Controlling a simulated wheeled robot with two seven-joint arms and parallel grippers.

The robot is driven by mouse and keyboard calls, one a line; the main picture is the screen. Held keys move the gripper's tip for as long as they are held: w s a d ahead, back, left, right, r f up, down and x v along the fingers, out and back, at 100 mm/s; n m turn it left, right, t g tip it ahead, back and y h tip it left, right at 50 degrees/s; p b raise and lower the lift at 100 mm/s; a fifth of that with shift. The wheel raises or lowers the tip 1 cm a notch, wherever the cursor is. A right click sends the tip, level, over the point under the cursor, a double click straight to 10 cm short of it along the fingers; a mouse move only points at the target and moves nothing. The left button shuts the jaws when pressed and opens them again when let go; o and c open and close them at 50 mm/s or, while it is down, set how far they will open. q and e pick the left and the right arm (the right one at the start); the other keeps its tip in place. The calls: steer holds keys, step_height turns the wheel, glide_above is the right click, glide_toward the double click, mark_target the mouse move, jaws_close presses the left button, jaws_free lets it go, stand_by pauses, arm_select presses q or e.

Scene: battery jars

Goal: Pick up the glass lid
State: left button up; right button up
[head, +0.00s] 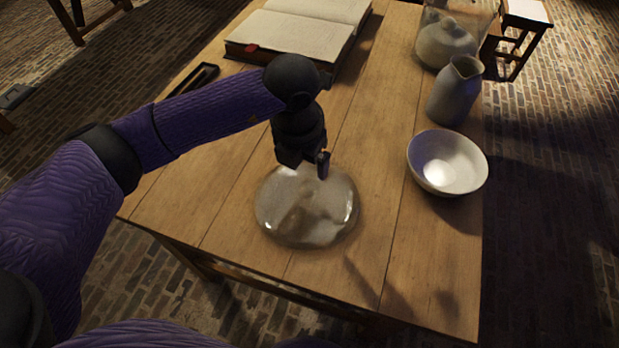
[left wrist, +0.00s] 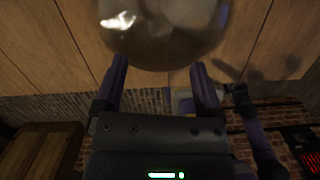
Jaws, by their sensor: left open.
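The glass lid (head: 318,225) is a clear, shiny dome resting on the wooden table near its front edge. It also fills the top of the left wrist view (left wrist: 165,35). My left gripper (head: 305,162) is over the far side of the lid in the head view. In the left wrist view its two fingers (left wrist: 160,82) stand apart with nothing between them, and the lid lies beyond their tips. Whether a fingertip touches the glass cannot be told. No jaws of my right gripper can be made out.
A white bowl (head: 447,163), a grey jug (head: 455,92) and a glass jar (head: 434,18) with a pale vessel line the table's right side. An open book (head: 295,38) and a dark narrow tray (head: 188,82) lie toward the back. The table (head: 370,235) is bare around the lid.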

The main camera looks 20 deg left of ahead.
mark_target(307, 187)
arm_select(q)
steer(key=f+b, duration=0.1)
steer(key=f, duration=0.2)
steer(key=f+b, duration=0.2)
steer(key=f, duration=0.1)
steer(key=f+b, duration=0.1)
steer(key=f, duration=0.2)
steer(key=shift+w+d+f, duration=0.1)
steer(key=shift+w+f, duration=0.1)
steer(key=shift+w, duration=0.05)
steer(key=shift+w+f+b, duration=0.1)
steer(key=shift+f+b, duration=0.1)
steer(key=shift+b, duration=0.1)
steer(key=shift+r, duration=0.15)
steer(key=shift+c, duration=0.4)
steer(key=c, duration=0.9)
jaws_close()
arm_select(e)
steer(key=shift+g, duration=0.3)
steer(key=s+f, duration=0.1)
steer(key=f, duration=0.1)
steer(key=s+f, duration=0.1)
steer(key=f, duration=0.1)
steer(key=shift+s+d+f, duration=0.1)
steer(key=shift+s+f, duration=0.05)
steer(key=shift+s, duration=0.05)
